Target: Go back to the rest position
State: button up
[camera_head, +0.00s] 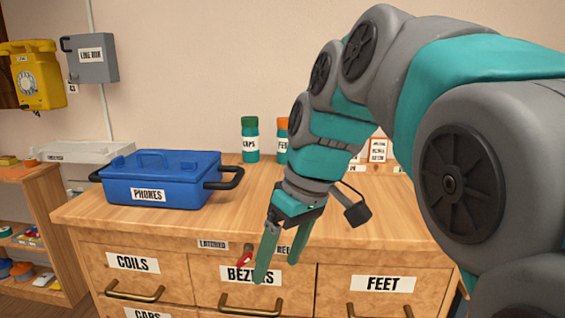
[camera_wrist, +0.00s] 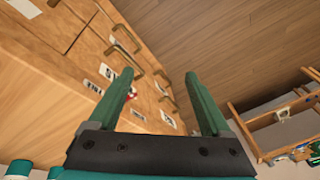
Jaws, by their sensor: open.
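My gripper (camera_head: 279,252) hangs from my teal and grey arm, pointing down in front of the wooden drawer cabinet (camera_head: 90,211). In the wrist view its two teal fingers (camera_wrist: 160,95) are apart with nothing between them. In the head view the fingers overlap part of the BEZELS label on a drawer. A small red thing (camera_head: 243,260) shows beside the fingers at the drawer front; I cannot tell what it is.
A blue PHONES box (camera_head: 163,190) stands on the cabinet top at left. Two jars, one green-capped (camera_head: 250,140) and one orange-capped (camera_head: 282,141), stand at the back. A yellow phone (camera_head: 36,78) and grey LINE BOX (camera_head: 92,59) hang on the wall. A shelf (camera_head: 45,205) stands at left.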

jog(key=s+d+f+m+g+h, duration=0.1)
jog(key=s+d+f+m, duration=0.3)
jog(key=s+d+f, duration=0.3)
jog(key=s+d+f+m+g+h, duration=0.1)
jog(key=s+d+f+m+h, duration=0.1)
jog(key=s+d+f+m, duration=0.3)
jog(key=s+d+f, duration=0.3)
jog(key=s+f, duration=0.4)
jog(key=f, duration=0.2)
jog(key=shift+d, duration=0.2)
jog(key=shift+s+a, duration=0.1)
dwell(0.3)
